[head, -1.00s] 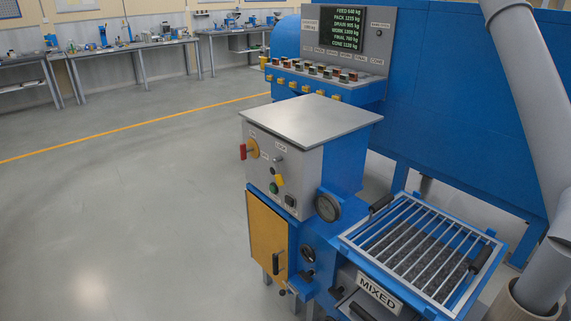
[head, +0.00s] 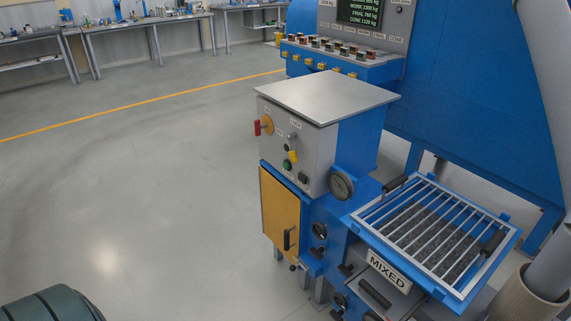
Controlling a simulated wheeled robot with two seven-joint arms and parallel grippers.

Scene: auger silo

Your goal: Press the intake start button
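The intake control box (head: 309,150) is a grey panel on a blue machine with a flat grey top. A green button (head: 287,165) sits on its front panel, with a yellow piece (head: 293,155) just above it and a dark switch (head: 303,178) to the lower right. Neither of my grippers is in view.
A yellow door (head: 280,213) is below the panel. Grey pipes stand at the right. Open floor (head: 130,200) lies to the left; workbenches line the back.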

